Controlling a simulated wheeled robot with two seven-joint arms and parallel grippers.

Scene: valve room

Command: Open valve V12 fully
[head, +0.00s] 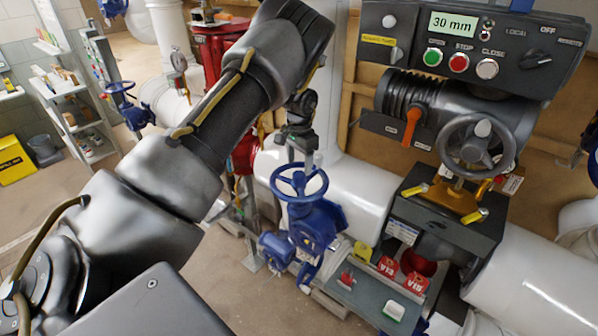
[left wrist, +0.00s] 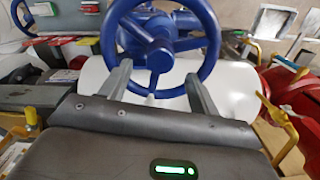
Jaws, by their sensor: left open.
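No label reading V12 is legible. A motor-driven valve (head: 450,215) on the white pipe at right has a grey handwheel (head: 476,145), an orange lever (head: 412,125) and a control box (head: 475,45). The box display reads 30 mm, above OPEN, STOP and CLOSE buttons and a LOCAL/OFF knob. A smaller valve with a blue handwheel (head: 298,182) stands left of it. My left gripper (head: 301,158) is open just above this wheel. In the left wrist view the fingers straddle part of the blue handwheel (left wrist: 158,45); contact cannot be told. My right gripper is not in view.
A grey tray (head: 372,300) with red and yellow tags sits below the motor-driven valve. Another blue handwheel (head: 118,90) and a red unit (head: 218,45) stand further back. A shelf (head: 75,115) and yellow box (head: 15,160) are at far left. Floor at lower centre is clear.

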